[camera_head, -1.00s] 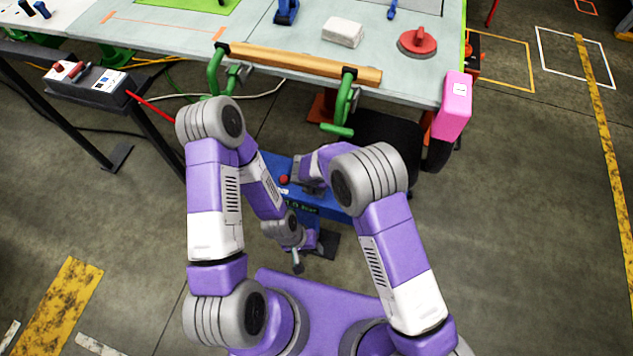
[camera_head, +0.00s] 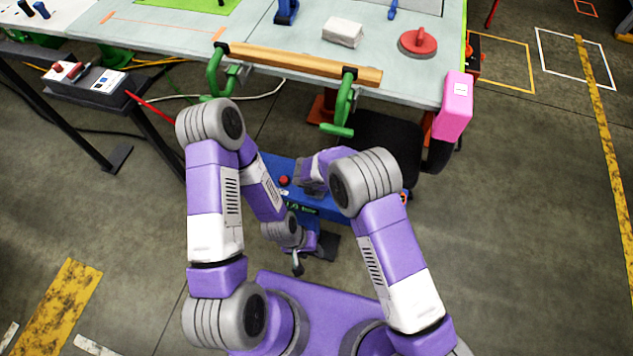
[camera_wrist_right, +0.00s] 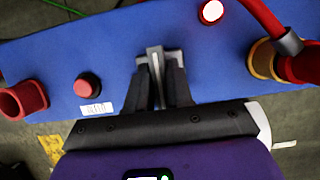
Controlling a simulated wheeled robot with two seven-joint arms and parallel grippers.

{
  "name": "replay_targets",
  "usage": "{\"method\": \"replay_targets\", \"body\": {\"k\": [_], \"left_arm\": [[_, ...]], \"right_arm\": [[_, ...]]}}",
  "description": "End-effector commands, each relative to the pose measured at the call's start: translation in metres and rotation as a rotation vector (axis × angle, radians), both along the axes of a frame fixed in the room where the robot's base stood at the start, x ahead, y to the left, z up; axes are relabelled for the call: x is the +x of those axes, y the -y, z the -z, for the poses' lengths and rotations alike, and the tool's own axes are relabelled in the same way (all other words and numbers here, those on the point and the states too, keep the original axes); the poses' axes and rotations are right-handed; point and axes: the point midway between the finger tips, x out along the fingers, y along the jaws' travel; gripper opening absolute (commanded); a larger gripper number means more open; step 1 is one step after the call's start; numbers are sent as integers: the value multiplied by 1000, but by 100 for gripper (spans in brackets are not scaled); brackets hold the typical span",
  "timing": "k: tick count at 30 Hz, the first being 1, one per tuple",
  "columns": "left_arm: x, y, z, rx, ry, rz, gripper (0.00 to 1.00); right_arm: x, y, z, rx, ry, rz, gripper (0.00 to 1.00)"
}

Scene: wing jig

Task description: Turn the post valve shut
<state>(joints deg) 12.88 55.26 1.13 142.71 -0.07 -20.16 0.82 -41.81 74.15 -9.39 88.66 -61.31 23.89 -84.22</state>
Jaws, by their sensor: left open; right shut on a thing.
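The blue post panel (camera_head: 325,208) stands below the table edge in the head view, partly covered by my arms. It also fills much of the right wrist view (camera_wrist_right: 120,50). There my right gripper (camera_wrist_right: 157,65) is shut on a narrow pale grey handle (camera_wrist_right: 154,54), which I take for the post valve's handle. The fingers hide most of it, so its exact turn is hard to tell. In the head view my right wrist hides that gripper. My left gripper (camera_head: 298,266) is open, low in front of the post, holding nothing I can see.
The panel carries a red button (camera_wrist_right: 88,85), a lit red lamp (camera_wrist_right: 212,12), a red socket (camera_wrist_right: 22,99) and a red hose (camera_wrist_right: 262,20) near a brass-coloured fitting (camera_wrist_right: 263,60). Above are a table (camera_head: 290,35) with green clamps (camera_head: 343,105) and a pink block (camera_head: 453,105).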

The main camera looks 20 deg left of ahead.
Motion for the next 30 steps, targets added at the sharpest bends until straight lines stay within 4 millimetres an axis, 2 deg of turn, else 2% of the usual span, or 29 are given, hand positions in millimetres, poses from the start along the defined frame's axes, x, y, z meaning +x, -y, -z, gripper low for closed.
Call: {"method": "replay_targets", "body": {"k": [11,30], "left_arm": [[0,0,7,0,0,0,43],[0,0,36,0,0,0,43]], "right_arm": [[0,0,1,0,1,132,0],[0,-1,2,0,1,716,0]]}}
